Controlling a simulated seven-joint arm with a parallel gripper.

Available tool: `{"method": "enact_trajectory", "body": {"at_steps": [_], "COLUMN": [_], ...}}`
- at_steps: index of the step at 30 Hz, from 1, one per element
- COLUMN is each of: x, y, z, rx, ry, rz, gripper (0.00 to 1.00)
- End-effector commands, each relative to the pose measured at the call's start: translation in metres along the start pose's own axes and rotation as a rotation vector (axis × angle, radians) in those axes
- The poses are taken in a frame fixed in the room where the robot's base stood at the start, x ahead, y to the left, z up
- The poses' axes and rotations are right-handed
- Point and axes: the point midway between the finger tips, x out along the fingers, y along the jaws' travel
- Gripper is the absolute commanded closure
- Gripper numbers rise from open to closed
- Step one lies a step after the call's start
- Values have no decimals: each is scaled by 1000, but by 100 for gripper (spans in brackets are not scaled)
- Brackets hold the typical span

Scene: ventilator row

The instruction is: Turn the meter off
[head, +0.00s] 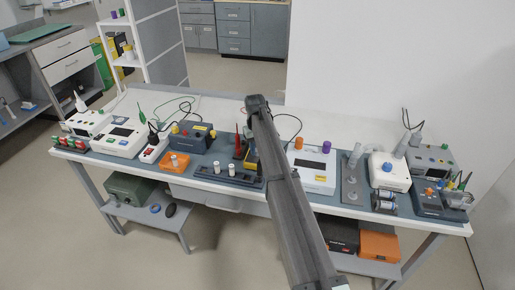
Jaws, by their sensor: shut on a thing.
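My arm rises from the bottom of the view and reaches over the middle of the bench. Its far end bends down, and my gripper (247,138) is small, dark and partly hidden behind the arm. The gripper is shut at a yellow and dark unit (250,160), which looks like the meter. The arm covers much of this unit, so its dial and the exact contact cannot be seen. A red pointed thing (238,146) stands just left of it.
A blue-grey box (193,136), an orange block (175,162) and a dark rack (228,175) stand to the left. A white device (312,170) stands close on the right. More devices fill both ends of the bench. Loose cables lie towards the back, where some white top (222,108) is bare.

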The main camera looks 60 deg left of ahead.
Motion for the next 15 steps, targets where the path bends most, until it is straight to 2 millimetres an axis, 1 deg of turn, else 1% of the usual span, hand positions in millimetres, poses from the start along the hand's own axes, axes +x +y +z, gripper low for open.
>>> {"method": "enact_trajectory", "body": {"at_steps": [13,14,15], "x": [-1,-1,-1], "y": [1,1,1], "z": [-2,-2,-2], "rx": [-10,-10,-10], "ry": [5,5,5], "rz": [2,2,1], "gripper": [97,65,61]}}
